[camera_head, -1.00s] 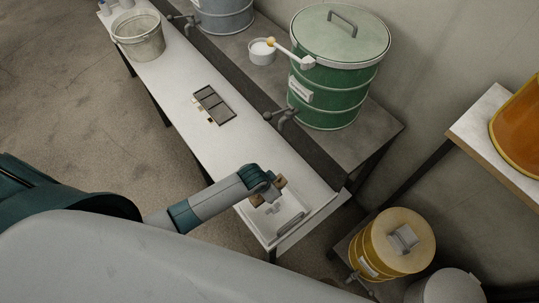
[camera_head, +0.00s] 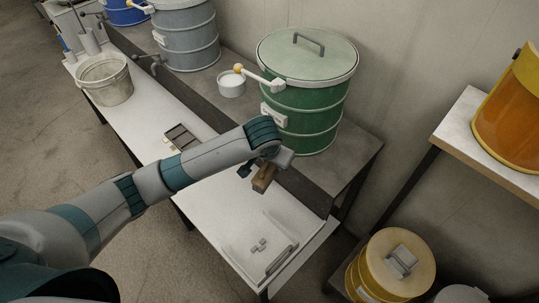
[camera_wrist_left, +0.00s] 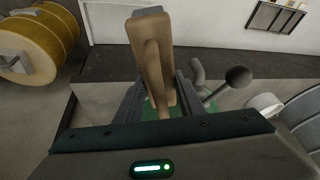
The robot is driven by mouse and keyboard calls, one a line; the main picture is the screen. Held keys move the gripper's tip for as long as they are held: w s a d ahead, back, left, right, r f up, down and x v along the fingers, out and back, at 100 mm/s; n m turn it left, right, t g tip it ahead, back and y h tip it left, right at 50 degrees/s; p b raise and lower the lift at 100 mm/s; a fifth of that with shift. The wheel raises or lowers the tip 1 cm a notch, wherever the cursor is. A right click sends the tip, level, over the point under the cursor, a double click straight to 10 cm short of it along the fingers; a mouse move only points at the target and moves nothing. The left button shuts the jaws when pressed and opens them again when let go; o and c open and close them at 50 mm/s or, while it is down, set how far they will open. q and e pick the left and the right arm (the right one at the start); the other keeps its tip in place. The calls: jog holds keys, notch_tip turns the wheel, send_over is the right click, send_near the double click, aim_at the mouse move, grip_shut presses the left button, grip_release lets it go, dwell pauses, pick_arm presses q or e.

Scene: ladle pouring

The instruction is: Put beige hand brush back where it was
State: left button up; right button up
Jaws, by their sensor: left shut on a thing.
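The beige hand brush (camera_head: 264,178) is held in my left gripper (camera_head: 258,169), above the white table near the green barrel. In the left wrist view, the brush (camera_wrist_left: 150,58) stands out lengthwise between the two dark fingers of the gripper (camera_wrist_left: 158,98). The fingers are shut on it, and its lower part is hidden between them. My right gripper is not in view.
A white tray (camera_head: 238,252) with small grey pieces lies at the table's near end. A dark grille (camera_head: 180,137) lies partly behind my arm. The green barrel (camera_head: 312,125) with a tap and a white cup (camera_head: 231,89) stand behind. A bucket (camera_head: 103,80) stands at far left.

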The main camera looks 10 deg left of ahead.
pick_arm(q)
jog(key=shift+n, duration=0.7)
jog(key=r+b, duration=0.1)
jog(key=r, duration=0.1)
jog(key=a+r+b, duration=0.1)
jog(key=r, duration=0.1)
jog(key=r+b, duration=0.1)
jog(key=r, duration=0.1)
jog(key=shift+s+a+r, duration=0.25)
jog(key=shift+a+r, duration=0.15)
jog(key=s+a+r+n+y+b, duration=0.1)
jog(key=s+a+r+n+b, duration=0.1)
jog(key=s+a+r+b, duration=0.2)
notch_tip(320, 180, up, 3)
jog(key=shift+a+f, duration=0.1)
jog(key=shift+a, duration=0.7)
jog(key=shift+a, duration=0.1)
